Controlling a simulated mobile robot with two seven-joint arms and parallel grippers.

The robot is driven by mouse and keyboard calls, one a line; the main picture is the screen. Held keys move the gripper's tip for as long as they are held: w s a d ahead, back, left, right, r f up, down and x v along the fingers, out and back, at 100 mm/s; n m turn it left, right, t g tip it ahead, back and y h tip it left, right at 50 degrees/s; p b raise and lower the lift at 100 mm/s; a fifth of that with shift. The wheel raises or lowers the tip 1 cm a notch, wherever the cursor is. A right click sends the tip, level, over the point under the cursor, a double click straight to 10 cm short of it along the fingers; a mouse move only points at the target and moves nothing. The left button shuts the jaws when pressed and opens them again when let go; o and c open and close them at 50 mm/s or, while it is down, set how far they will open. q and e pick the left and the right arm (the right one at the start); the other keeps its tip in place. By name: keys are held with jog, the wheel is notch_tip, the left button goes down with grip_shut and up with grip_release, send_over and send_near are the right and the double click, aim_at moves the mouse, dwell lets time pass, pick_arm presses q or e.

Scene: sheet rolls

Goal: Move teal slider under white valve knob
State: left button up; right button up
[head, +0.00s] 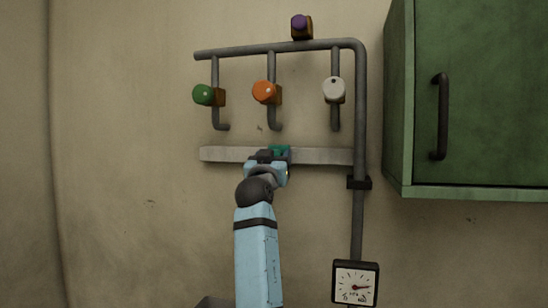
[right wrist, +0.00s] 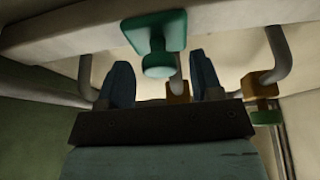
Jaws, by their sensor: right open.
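The teal slider (head: 279,149) sits on a pale horizontal rail (head: 222,154), roughly below the orange knob (head: 264,92) and a little right of it. The white valve knob (head: 334,90) is farther right and higher, above the rail's right part. My right gripper (head: 270,157) is at the slider and hides part of it. In the right wrist view the slider's teal plate and round grip (right wrist: 158,66) show between the two open fingers (right wrist: 165,75), with gaps on both sides. My left gripper is not in view.
A green knob (head: 203,94) is at the left and a purple one (head: 299,22) on top of the pipes. A vertical pipe (head: 359,220) stands at the rail's right end, above a gauge (head: 355,283). A green cabinet (head: 476,100) is at the right.

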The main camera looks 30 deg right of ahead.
grip_shut()
jog(key=s+d+p, duration=0.1)
jog(key=s+d, duration=0.2)
jog(key=s+d+p, duration=0.1)
jog(key=s+d, duration=0.2)
jog(key=s, duration=0.1)
jog(key=s+d+p, duration=0.1)
jog(key=s+d, duration=0.2)
jog(key=s, duration=0.1)
jog(key=shift+s+d, duration=0.15)
jog(key=shift+d, duration=0.15)
grip_release()
jog(key=shift+a, duration=0.1)
